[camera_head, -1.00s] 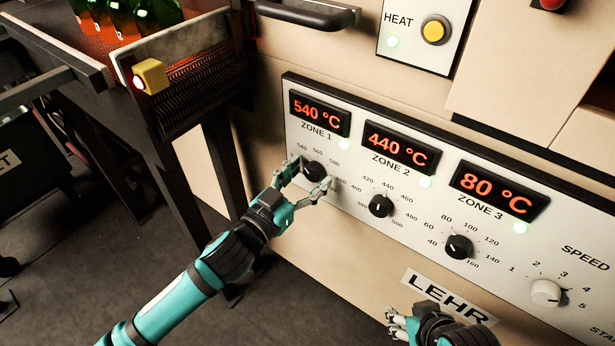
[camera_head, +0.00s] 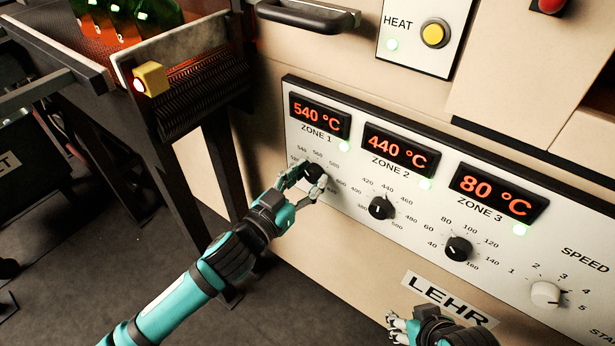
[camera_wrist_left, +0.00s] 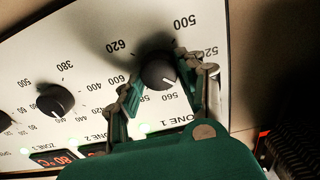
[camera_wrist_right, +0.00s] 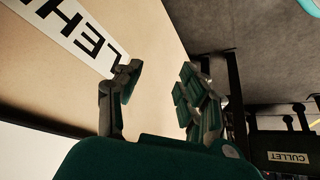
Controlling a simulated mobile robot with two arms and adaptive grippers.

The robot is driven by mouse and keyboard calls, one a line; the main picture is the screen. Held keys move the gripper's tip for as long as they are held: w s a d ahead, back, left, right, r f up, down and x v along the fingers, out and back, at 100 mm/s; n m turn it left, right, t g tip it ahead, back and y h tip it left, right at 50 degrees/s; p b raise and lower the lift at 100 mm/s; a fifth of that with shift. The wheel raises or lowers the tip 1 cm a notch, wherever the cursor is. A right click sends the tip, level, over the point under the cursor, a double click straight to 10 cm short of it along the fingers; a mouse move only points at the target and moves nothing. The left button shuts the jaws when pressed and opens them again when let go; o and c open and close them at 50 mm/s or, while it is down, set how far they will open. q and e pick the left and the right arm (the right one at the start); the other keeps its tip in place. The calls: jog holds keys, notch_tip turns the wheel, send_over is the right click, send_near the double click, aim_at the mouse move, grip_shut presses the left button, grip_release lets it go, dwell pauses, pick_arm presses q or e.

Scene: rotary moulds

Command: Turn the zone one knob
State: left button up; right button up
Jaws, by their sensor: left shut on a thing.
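The black zone 1 knob (camera_head: 314,172) sits on the white control panel under the display (camera_head: 320,114) reading 540 °C. My left gripper (camera_head: 308,180) has its fingers shut on the knob, one on each side. In the left wrist view the knob (camera_wrist_left: 160,71) is between the fingertips, and its white pointer line lies between the 540 side and the 560 mark. My right gripper (camera_head: 398,328) is low in the head view, below the panel. In the right wrist view it (camera_wrist_right: 160,85) is open with nothing between its fingers.
The zone 2 knob (camera_head: 381,207), zone 3 knob (camera_head: 458,248) and white speed knob (camera_head: 545,293) line the panel to the right. A HEAT box with a yellow button (camera_head: 434,33) is above. A dark conveyor with green bottles (camera_head: 155,12) stands at upper left.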

pick_arm(q)
jog(key=shift+r+m+p, duration=0.1)
jog(key=shift+m+p, duration=0.5)
jog(key=shift+p, duration=0.05)
jog(key=shift+m+p, duration=1)
jog(key=shift+m, duration=0.2)
pick_arm(e)
jog(key=s+d+r+g, duration=0.1)
jog(key=s+g, duration=0.1)
jog(key=s, duration=0.2)
pick_arm(q)
jog(key=m+p, duration=0.2)
jog(key=m, duration=0.2)
jog(key=shift+s+d, duration=0.1)
jog(key=shift+f+m+p, duration=0.2)
jog(key=shift+m+p, duration=0.15)
jog(key=shift+m, duration=0.25)
pick_arm(e)
notch_tip(320, 180, down, 12)
jog(key=w+g, duration=0.1)
jog(key=shift+r+h, duration=0.25)
jog(key=shift+h, duration=0.05)
jog(key=shift+a, duration=0.1)
pick_arm(q)
jog(key=o, duration=1.1)
jog(key=shift+o, duration=0.2)
jog(key=shift+s, duration=0.1)
